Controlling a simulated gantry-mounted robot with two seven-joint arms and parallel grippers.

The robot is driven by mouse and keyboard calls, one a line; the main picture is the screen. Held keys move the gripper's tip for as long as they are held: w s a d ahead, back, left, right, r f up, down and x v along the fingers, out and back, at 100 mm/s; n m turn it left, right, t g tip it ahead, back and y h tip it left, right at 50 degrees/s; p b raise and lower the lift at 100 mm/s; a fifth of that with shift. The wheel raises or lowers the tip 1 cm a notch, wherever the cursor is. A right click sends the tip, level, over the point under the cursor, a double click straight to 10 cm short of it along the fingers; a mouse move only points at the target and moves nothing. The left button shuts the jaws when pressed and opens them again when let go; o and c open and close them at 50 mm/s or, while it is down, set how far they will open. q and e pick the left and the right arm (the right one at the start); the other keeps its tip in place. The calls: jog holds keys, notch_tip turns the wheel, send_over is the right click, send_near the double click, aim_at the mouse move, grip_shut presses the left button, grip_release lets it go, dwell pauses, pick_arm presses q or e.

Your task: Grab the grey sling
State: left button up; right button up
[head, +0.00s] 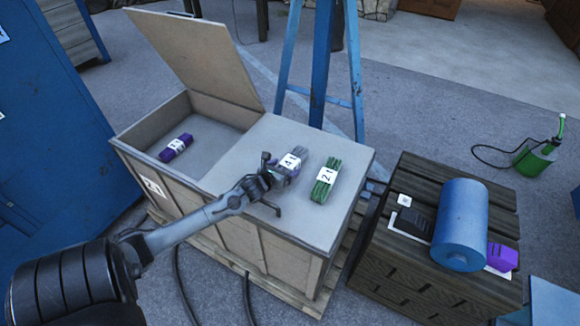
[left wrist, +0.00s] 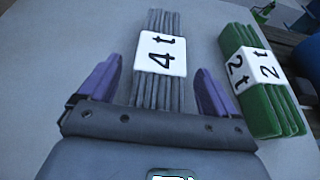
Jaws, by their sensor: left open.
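The grey sling (head: 298,155) is a bundle with a white "4t" label, lying on the crate's closed lid half. My left gripper (head: 275,176) is at its near-left end in the head view and partly covers it. In the left wrist view the grey sling (left wrist: 160,62) lies ahead and between the two purple fingers of my left gripper (left wrist: 157,85), which are open on either side of it. The fingers look apart from the sling; their exact height above the lid is hard to tell. My right gripper is not in view.
A green "2t" sling (head: 326,180) lies just right of the grey one. A purple sling (head: 176,147) lies in the open compartment of the wooden crate (head: 231,243). A blue cylinder (head: 461,222) sits on a dark wooden box at the right. A blue stand rises behind.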

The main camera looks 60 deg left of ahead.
pick_arm(q)
jog(key=shift+c, duration=0.3)
jog(key=c, duration=1.4)
jog(key=shift+r, duration=0.15)
jog(key=shift+c, duration=0.8)
